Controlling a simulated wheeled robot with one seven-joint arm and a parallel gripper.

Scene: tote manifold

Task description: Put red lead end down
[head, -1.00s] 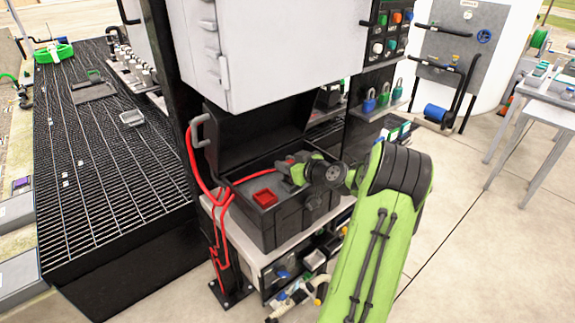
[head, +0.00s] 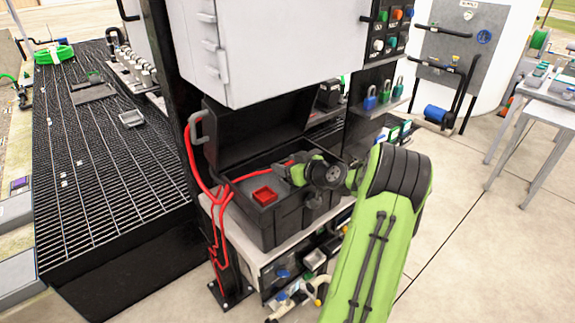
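A red lead (head: 192,160) hangs from a grey hook on the black post and loops down. One stretch of it (head: 250,174) runs over the rim into an open black tote (head: 283,226). My gripper (head: 288,172) is inside the tote's opening, at the end of my green arm, by the lead's far end. Its fingers are small and partly hidden by my wrist, so whether they are open or shut does not show. A red square piece (head: 264,195) sits at the tote's front left corner.
The tote's raised black lid (head: 250,137) stands behind it, under a white cabinet (head: 265,50). A grey shelf (head: 222,222) carries the tote, with cluttered items below. Open floor lies to the right.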

